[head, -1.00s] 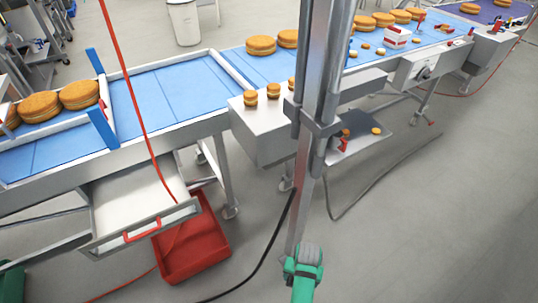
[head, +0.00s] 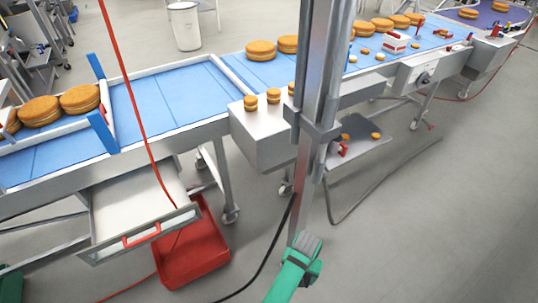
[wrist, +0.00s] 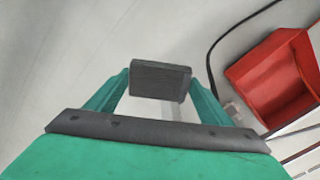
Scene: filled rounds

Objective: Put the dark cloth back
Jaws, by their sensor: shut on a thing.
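The dark cloth (wrist: 160,80) is a small dark grey folded block between the fingertips of my gripper (wrist: 158,88) in the wrist view. My green gripper (head: 306,258) is shut on it. In the head view the gripper is low over the grey floor, right of the red crate and in front of the conveyor. The cloth shows there as a grey patch (head: 309,242) at the gripper's end. The cloth is clear of other things in the wrist view.
An open drawer (head: 130,205) with a red handle hangs under the conveyor (head: 170,100). A red crate (head: 192,255) stands below it and shows in the wrist view (wrist: 275,80). Filled rounds (head: 80,99) lie on the belt. A black cable runs over the floor.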

